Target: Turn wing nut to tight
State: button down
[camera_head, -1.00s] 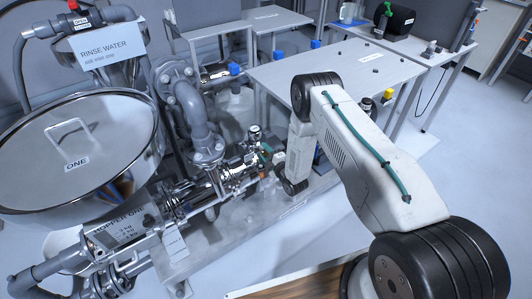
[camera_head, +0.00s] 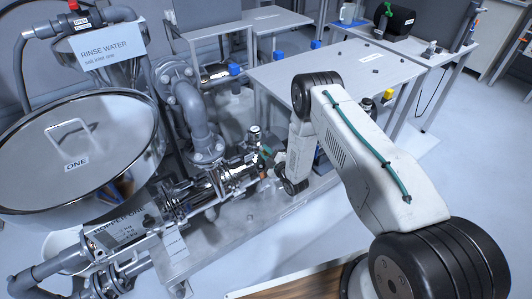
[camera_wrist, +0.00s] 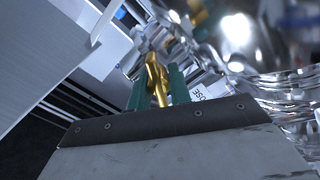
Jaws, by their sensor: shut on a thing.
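In the wrist view, a brass-coloured wing nut (camera_wrist: 155,78) stands between the two green fingers of my gripper (camera_wrist: 156,88). The fingers are shut on it, one on each side. Shiny metal pipework lies just behind and to the right of it. In the head view, my gripper (camera_head: 266,154) is at the right end of the steel pipe assembly (camera_head: 225,175). The wing nut is too small or hidden to make out there.
A white label (camera_wrist: 212,90) with partly readable lettering is right of the fingers. A large lidded steel hopper marked ONE (camera_head: 80,150) stands at the left. Grey flanged pipe (camera_head: 195,115) rises behind the assembly. A grey table (camera_head: 335,75) stands behind my arm.

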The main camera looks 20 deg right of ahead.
jog(key=m, duration=0.7)
jog(key=shift+d+r, duration=0.1)
jog(key=shift+d, duration=0.15)
jog(key=m, duration=0.6)
jog(key=shift+w+d+m, duration=0.1)
jog(key=shift+d+m, duration=0.05)
jog(key=shift+m, duration=0.25)
jog(key=m, duration=0.7)
jog(key=shift+d, duration=0.2)
jog(key=m, duration=0.6)
jog(key=shift+f, duration=0.2)
jog(key=shift+d+m, duration=0.1)
jog(key=shift+m, duration=0.3)
jog(key=c, duration=1.3)
grip_release()
